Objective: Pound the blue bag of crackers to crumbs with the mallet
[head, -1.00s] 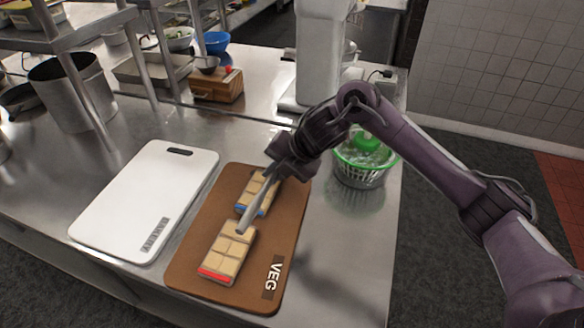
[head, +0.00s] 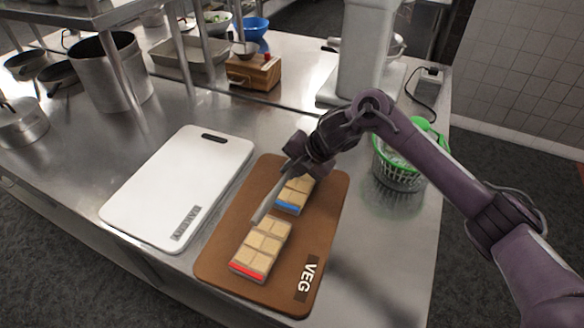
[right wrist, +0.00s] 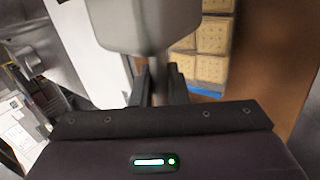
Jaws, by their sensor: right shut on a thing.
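The blue bag of crackers (head: 291,203), clear with a blue end band, lies flat on the brown VEG board (head: 330,215). My right gripper (head: 290,168) is shut on the grey mallet (head: 264,206) above the board, and the mallet partly covers the blue bag's left side. In the right wrist view the mallet's head (right wrist: 145,25) is large, and its handle runs between my fingers (right wrist: 160,85). The blue bag (right wrist: 213,65) shows beyond it, with its crackers in whole squares. I cannot tell that the mallet touches the bag. My left gripper is out of view.
A red-banded bag of crackers (head: 262,250) lies on the same board, nearer me. A white bakery board (head: 165,195) lies left. A green basket (head: 395,170) stands right of the board. Pots (head: 108,72) and a wooden block (head: 252,73) stand farther back.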

